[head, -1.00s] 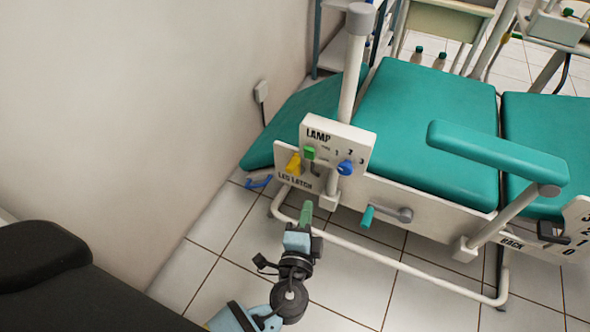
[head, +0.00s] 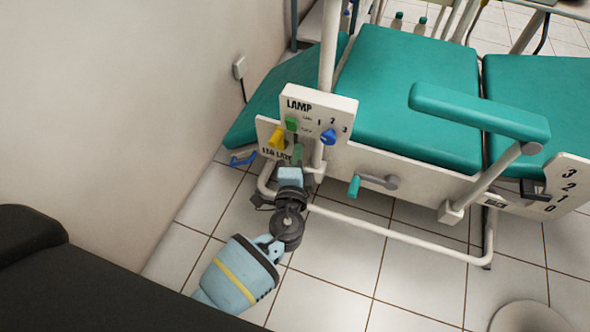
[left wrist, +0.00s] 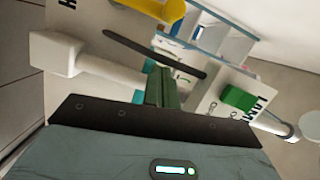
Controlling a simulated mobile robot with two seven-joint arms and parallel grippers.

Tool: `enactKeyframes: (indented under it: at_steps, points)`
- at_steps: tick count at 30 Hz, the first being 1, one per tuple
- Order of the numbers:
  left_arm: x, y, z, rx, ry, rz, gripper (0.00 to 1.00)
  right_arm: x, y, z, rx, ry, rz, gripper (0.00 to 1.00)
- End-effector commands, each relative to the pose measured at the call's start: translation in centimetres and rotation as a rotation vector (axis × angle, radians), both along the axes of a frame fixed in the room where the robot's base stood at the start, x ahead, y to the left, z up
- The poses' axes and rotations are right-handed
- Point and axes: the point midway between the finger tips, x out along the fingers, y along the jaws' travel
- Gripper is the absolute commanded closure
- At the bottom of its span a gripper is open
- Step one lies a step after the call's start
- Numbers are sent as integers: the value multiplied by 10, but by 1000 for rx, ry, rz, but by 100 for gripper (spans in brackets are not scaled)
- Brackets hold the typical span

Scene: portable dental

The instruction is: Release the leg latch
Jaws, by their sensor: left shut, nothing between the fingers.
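The yellow leg latch handle (head: 276,137) is on the white panel marked LEG LATCH (head: 266,126), at the left end of the teal dental chair. It shows at the top of the left wrist view (left wrist: 165,9), cut off by the frame edge. My left gripper (head: 297,154) is shut and empty, in front of the panels, just right of and a little below the yellow handle. Its green fingers also show in the left wrist view (left wrist: 160,86), apart from the yellow handle. Part of the LEG LATCH lettering is hidden by the gripper. My right gripper is out of view.
The LAMP panel (head: 345,107) has a green switch (head: 291,124) and a blue knob (head: 328,137) close to my gripper. A white post (head: 327,45) rises behind it. A teal-handled crank (head: 354,187), a teal armrest (head: 480,112) and a low white frame bar (head: 400,240) are to the right.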

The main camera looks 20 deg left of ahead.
Motion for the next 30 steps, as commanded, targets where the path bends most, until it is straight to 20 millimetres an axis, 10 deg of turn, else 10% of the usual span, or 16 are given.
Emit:
enactKeyframes:
  at_steps: [12, 30]
  points:
    - [17, 40, -6, 1, 0, 0, 100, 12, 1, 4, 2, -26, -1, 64]
    - [17, 45, -7, -19, 1, 1, 100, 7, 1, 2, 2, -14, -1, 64]
